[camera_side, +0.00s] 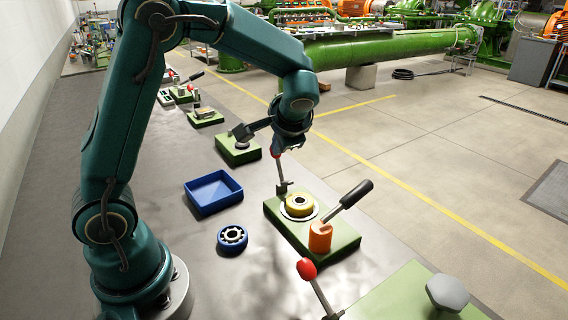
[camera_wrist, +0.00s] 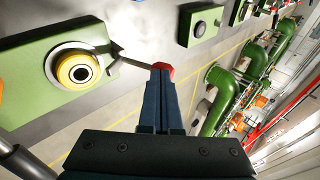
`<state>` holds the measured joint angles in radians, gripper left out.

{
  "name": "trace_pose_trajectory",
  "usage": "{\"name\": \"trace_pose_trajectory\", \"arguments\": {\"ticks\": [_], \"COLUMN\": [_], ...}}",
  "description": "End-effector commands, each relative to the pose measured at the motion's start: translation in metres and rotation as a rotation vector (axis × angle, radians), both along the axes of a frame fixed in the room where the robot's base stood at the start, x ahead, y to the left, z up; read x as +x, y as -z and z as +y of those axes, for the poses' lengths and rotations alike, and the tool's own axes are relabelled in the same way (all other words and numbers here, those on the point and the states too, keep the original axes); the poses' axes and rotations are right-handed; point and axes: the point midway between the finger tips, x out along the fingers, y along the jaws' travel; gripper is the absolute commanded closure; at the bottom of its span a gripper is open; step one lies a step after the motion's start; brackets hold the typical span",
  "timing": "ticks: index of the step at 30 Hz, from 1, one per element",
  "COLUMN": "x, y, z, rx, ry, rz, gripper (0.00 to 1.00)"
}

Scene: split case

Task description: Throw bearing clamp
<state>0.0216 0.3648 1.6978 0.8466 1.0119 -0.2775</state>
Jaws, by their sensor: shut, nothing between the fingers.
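A green fixture block (camera_side: 333,243) stands on the grey bench and also shows in the wrist view (camera_wrist: 33,68). It bears a yellow ring (camera_side: 299,204), seen from above in the wrist view (camera_wrist: 78,69). A thin lever with a red knob (camera_side: 276,153) rises at its far corner; the knob also shows in the wrist view (camera_wrist: 163,67). An orange block (camera_side: 320,238) with a black handle (camera_side: 352,196) stands at its near end. My gripper (camera_wrist: 161,78) is shut and empty, its fingertips at the red knob. Whether they touch it I cannot tell.
A blue tray (camera_side: 213,192) and a blue-rimmed bearing (camera_side: 232,239) lie on the bench left of the fixture. Another fixture with a red-knobbed lever (camera_side: 307,269) stands in front. Smaller green fixtures (camera_side: 237,150) line the bench behind.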

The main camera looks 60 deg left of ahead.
Motion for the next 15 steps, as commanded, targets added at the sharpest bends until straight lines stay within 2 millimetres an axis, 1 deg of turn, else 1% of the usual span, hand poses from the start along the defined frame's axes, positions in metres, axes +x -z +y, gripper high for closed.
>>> {"name": "trace_pose_trajectory", "arguments": {"ticks": [15], "x": [-0.0002], "y": [-0.0004], "z": [0.0115], "rx": [-0.098], "ry": [-0.005], "rz": [-0.004], "gripper": [1.00]}}
